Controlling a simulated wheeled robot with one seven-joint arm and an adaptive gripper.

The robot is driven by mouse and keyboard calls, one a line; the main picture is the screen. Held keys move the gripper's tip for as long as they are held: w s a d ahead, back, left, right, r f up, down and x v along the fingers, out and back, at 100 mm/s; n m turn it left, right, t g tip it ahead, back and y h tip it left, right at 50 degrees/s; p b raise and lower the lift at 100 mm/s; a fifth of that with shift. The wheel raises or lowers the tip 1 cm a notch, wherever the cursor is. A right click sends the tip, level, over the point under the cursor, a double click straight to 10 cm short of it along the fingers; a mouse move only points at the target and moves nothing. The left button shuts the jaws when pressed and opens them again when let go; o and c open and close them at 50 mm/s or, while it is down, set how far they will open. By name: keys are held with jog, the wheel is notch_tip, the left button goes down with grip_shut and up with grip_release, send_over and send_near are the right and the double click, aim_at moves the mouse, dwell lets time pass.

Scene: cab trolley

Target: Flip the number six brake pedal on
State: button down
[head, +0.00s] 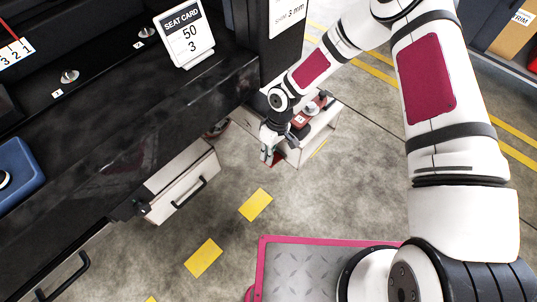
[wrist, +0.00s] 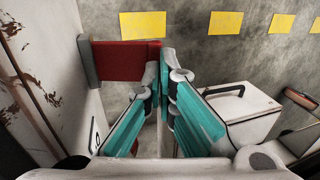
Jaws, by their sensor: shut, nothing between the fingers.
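A red pedal (wrist: 125,62) with a grey edge shows in the wrist view, just beyond my fingertips and to their left. My gripper (wrist: 164,76) has teal fingers, shut and empty. The fingertips overlap the pedal's right end in the picture; I cannot tell whether they touch it. In the head view my gripper (head: 267,156) is low beside a white box-like unit (head: 318,138), with a bit of red (head: 276,161) next to the fingers. No number six is readable; a dark mark on the pale panel at the wrist view's left is partly hidden.
A white drawer (head: 180,185) with a black handle stands out at left in the head view. A dark bench (head: 110,125) with a seat card (head: 185,33) is above it. A pink-edged plate (head: 320,270) lies at the bottom. Floor with yellow marks (head: 256,204) is clear between.

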jog(key=shift+s+a+f+t+h, duration=0.15)
jog(key=shift+s+f+t+h, duration=0.05)
jog(key=shift+f+t+h, duration=0.1)
jog(key=shift+s+a+f+t+h+b, duration=0.3)
jog(key=shift+f+t+h+b, duration=0.35)
jog(key=shift+b, duration=0.5)
jog(key=shift+d, duration=0.1)
jog(key=shift+s+a+f+b, duration=0.15)
jog(key=shift+s+f+b, duration=0.05)
jog(key=shift+f+b, duration=0.5)
jog(key=shift+s+a+f+b, duration=0.15)
jog(key=shift+s+f+b, duration=0.05)
jog(key=shift+f+b, duration=0.5)
jog(key=shift+f, duration=0.15)
jog(key=s+a+r+p, duration=0.1)
jog(key=r+p, duration=0.2)
jog(key=r, duration=0.3)
jog(key=s+a+r+p, duration=0.1)
jog(key=s+r+p, duration=0.1)
jog(key=r, duration=0.5)
jog(key=shift+s+a+r+p, duration=0.25)
jog(key=shift+a+p, duration=0.1)
jog(key=shift+p, duration=0.15)
